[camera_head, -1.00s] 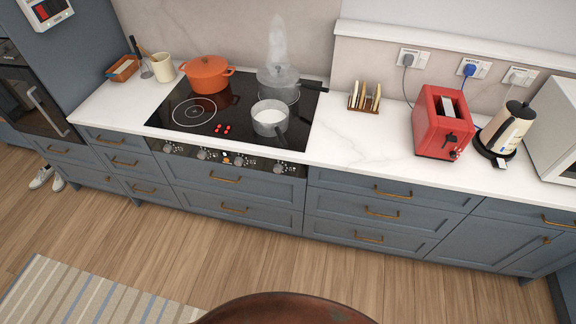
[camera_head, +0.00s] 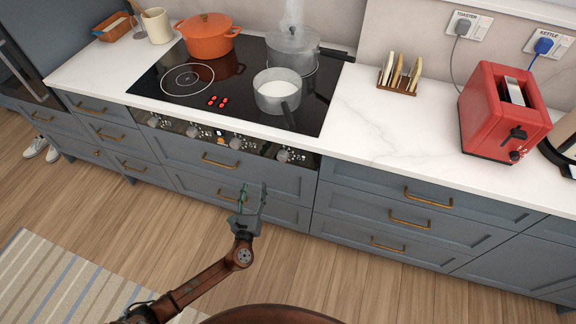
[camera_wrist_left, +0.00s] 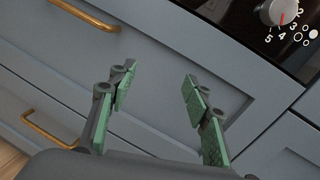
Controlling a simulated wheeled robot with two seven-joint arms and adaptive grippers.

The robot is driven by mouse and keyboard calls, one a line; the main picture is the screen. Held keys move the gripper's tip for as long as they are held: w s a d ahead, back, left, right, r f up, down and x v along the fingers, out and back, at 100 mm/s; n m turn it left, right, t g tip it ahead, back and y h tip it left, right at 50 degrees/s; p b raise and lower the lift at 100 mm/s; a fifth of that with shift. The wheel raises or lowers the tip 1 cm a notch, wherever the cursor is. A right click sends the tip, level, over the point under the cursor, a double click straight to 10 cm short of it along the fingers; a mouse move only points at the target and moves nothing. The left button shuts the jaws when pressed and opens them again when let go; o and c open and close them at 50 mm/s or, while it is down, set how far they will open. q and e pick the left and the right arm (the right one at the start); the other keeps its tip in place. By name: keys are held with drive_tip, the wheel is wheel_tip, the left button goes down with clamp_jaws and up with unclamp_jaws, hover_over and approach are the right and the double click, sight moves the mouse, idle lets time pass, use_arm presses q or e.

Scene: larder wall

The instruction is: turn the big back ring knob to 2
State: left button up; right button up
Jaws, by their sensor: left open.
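A row of several silver knobs runs along the dark panel under the hob, among them the right-end knob (camera_head: 285,155); which one belongs to the big back ring I cannot read. In the left wrist view one knob (camera_wrist_left: 276,12) shows at the top right, partly cut off, with a red mark pointing down toward the 4 on its printed scale. The black hob (camera_head: 321,107) lies above the panel. My left gripper (camera_head: 252,188) is open and empty, in front of the drawers and below the knobs; its green-padded fingers (camera_wrist_left: 157,75) stand apart. My right gripper is out of view.
A steaming lidded pot (camera_head: 292,52) is on the back right of the hob, a milk pan (camera_head: 271,99) in front of it, and an orange pot (camera_head: 208,43) at the back left. Brass drawer handles (camera_head: 220,162) stick out near my gripper.

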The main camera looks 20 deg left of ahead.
sight(282, 160)
use_arm(q)
drive_tip(key=s+d+r+m+t+h+b, duration=0.1)
drive_tip(key=d+r+m+t+h+b, duration=0.1)
drive_tip(key=d+r+m+t+h, duration=0.45)
drive_tip(key=w+d+r, duration=0.1)
drive_tip(key=r, duration=0.1)
drive_tip(key=w+r+g+y, duration=0.1)
drive_tip(key=w+r, duration=0.1)
drive_tip(key=w+d+r+g+y+b, duration=0.1)
drive_tip(key=w+r, duration=0.1)
drive_tip(key=shift+w+d+r, duration=0.1)
drive_tip(key=shift+d+r, duration=0.2)
drive_tip(key=shift+w+r, duration=0.25)
drive_tip(key=shift+w, duration=0.45)
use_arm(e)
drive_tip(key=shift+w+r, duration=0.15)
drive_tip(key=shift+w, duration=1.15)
use_arm(q)
drive_tip(key=shift+c, duration=0.3)
drive_tip(key=shift+y, duration=0.25)
drive_tip(key=c, duration=1.1)
